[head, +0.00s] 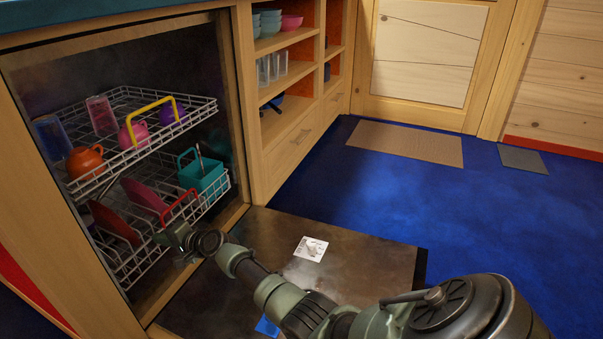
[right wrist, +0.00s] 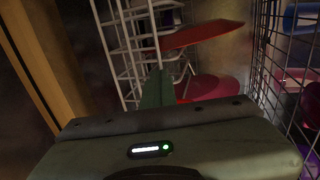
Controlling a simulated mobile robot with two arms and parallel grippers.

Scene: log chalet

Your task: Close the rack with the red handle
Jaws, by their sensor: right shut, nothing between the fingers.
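The lower wire rack (head: 133,268) sits low in the open dishwasher, with its red handle (head: 181,205) on its front edge. It holds red plates (head: 113,222) and a teal basket (head: 202,174). My right gripper (head: 172,238) is at the rack's front, just below and left of the red handle; contact is not clear. In the right wrist view its green fingers (right wrist: 158,88) are together and empty, beside white rack wires (right wrist: 135,45) and a red plate (right wrist: 205,34). The red handle is not clearly visible there. My left gripper is out of view.
The upper rack (head: 205,108) with a yellow handle (head: 147,118) holds cups and a pot above. The dishwasher door (head: 370,262) lies open, flat and low, under my right arm. Wooden shelves (head: 285,85) stand to the right.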

